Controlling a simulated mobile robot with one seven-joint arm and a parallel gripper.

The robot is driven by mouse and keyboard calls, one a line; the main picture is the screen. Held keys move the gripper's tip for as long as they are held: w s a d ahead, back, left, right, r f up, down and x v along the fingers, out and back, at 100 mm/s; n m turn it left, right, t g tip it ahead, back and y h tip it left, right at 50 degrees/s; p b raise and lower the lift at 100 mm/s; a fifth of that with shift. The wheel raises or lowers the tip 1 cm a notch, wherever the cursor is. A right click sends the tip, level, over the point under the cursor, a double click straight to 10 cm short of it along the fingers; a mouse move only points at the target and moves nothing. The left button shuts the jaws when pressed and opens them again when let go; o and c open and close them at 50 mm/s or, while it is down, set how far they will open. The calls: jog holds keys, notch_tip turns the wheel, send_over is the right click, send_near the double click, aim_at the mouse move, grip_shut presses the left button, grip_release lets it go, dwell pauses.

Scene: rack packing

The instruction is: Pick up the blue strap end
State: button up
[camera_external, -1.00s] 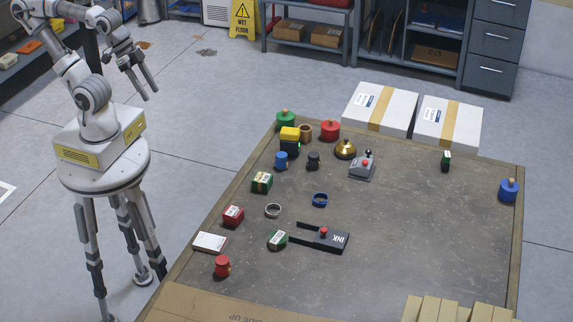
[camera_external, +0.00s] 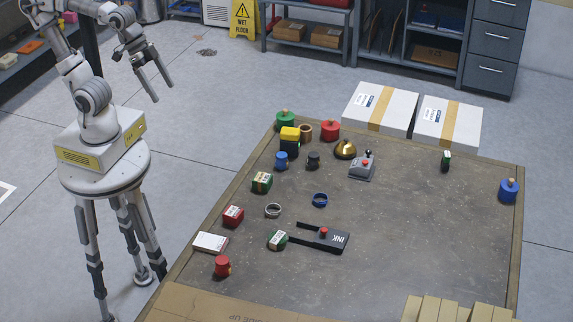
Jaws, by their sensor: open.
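My gripper (camera_external: 163,93) is open and empty, its fingers pointing down and right in the air left of the table, well apart from everything on it. No strap is plainly recognisable at this size. The blue things on the table (camera_external: 420,245) are a blue ring (camera_external: 320,200) lying near the middle, a small blue knobbed piece (camera_external: 281,161) at the back left, and a blue pot with a tan knob (camera_external: 509,192) at the right edge. I cannot tell which is the blue strap end.
Near the blue ring are a silver ring (camera_external: 273,211) and a black ink holder (camera_external: 333,241). A brass bell (camera_external: 345,149), grey device (camera_external: 362,166) and red pot (camera_external: 330,131) stand at the back. The table's right middle is clear.

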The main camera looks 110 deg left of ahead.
jog(key=w+a+f+n+b, duration=0.2)
jog(key=w+a, duration=0.1)
jog(key=w, duration=0.9)
jog(key=n+g+y+b, duration=0.1)
jog(key=n+y+b, duration=0.1)
jog(key=n+b, duration=0.25)
send_over(324, 201)
jog(key=s+d, duration=0.5)
jog(key=s, duration=0.2)
notch_tip(324, 201, down, 20)
jog(key=shift+m+g+y, duration=0.3)
jog(key=shift+m, duration=0.05)
jog(key=b+x, duration=0.2)
jog(key=x, duration=1.5)
jog(key=shift+w+a+f, duration=0.1)
jog(key=shift+a+f, duration=0.05)
jog(key=shift+f, duration=0.2)
jog(key=c, duration=1.4)
jog(key=shift+o, duration=0.2)
jog(key=shift+r, duration=0.1)
